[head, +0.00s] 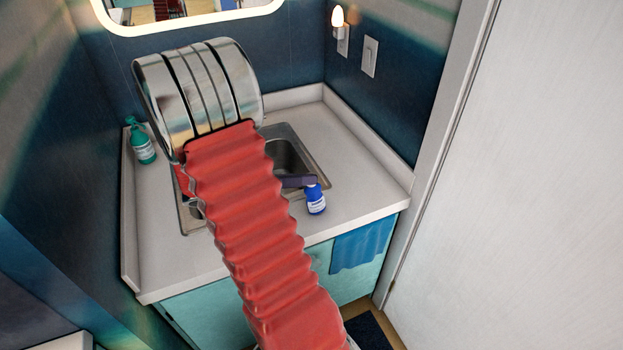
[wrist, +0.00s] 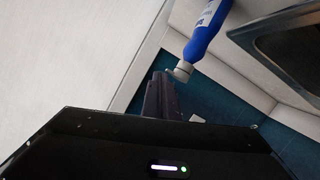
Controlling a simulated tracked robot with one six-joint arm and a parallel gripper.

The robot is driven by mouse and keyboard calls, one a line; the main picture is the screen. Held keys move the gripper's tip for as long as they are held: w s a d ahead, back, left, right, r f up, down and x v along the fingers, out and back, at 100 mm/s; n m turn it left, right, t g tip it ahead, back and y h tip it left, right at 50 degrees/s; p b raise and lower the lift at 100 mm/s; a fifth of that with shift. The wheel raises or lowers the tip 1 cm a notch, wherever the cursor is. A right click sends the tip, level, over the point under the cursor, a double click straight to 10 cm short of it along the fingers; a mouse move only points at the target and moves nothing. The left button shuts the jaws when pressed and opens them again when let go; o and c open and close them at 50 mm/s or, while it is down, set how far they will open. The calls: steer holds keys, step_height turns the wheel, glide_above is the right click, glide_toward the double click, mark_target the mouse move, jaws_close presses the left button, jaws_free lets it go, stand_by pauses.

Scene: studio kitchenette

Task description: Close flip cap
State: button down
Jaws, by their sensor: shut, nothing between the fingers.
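A blue bottle (head: 317,205) with a white label stands upright on the counter, right of the sink near the front edge. In the wrist view the bottle (wrist: 207,37) appears slanted, with its white cap (wrist: 182,71) toward my gripper. A small pale piece juts from the cap's side; I cannot tell whether the lid is open. My gripper (head: 304,181) is dark and shut, with nothing in it. It is at cap height just beside the bottle top and partly covers it. In the wrist view the fingers (wrist: 160,97) end close to the cap; contact is unclear.
The sink (head: 287,157) lies behind and left of the bottle, partly hidden by my arm. A teal pump bottle (head: 142,143) stands at the counter's far left. A blue towel (head: 362,244) hangs on the counter front. The counter right of the bottle (head: 365,195) is clear.

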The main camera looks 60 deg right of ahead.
steer(key=v, duration=1.1)
steer(key=shift+a, duration=0.2)
